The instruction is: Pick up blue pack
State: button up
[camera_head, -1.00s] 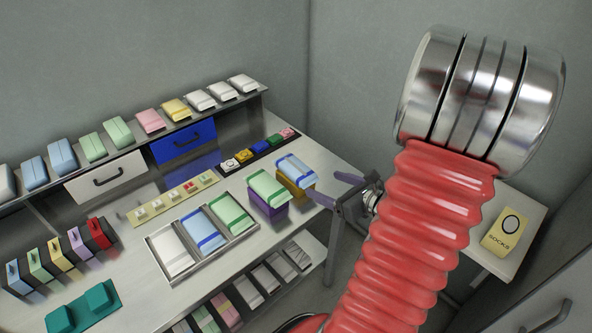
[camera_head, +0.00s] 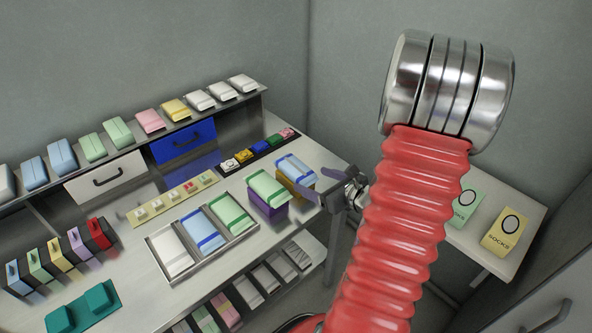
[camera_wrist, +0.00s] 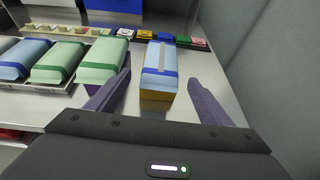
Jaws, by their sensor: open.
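A light blue pack (camera_head: 296,169) with a darker blue band lies on a yellow-orange block (camera_head: 301,190) near the right end of the bench. It also shows in the wrist view (camera_wrist: 158,62), on its block (camera_wrist: 157,95). My gripper (camera_head: 307,178) is open and reaches in from the right. In the wrist view its purple fingers (camera_wrist: 158,74) are spread to either side of the pack. The left finger lies close to the neighbouring green pack (camera_wrist: 101,62). Whether a finger touches either pack cannot be told.
The green pack (camera_head: 266,184) sits on a purple block (camera_head: 268,206) just left. A metal tray (camera_head: 190,278) holds white, blue and green packs. A dark strip (camera_head: 229,173) with small coloured pieces lies behind. Socks boxes (camera_head: 503,233) stand on a side table at right.

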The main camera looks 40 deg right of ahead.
aim_at(309, 178)
jog(key=shift+x, duration=1.65)
jog(key=shift+f, duration=0.1)
jog(key=shift+c, duration=0.3)
jog(key=c, duration=1.1)
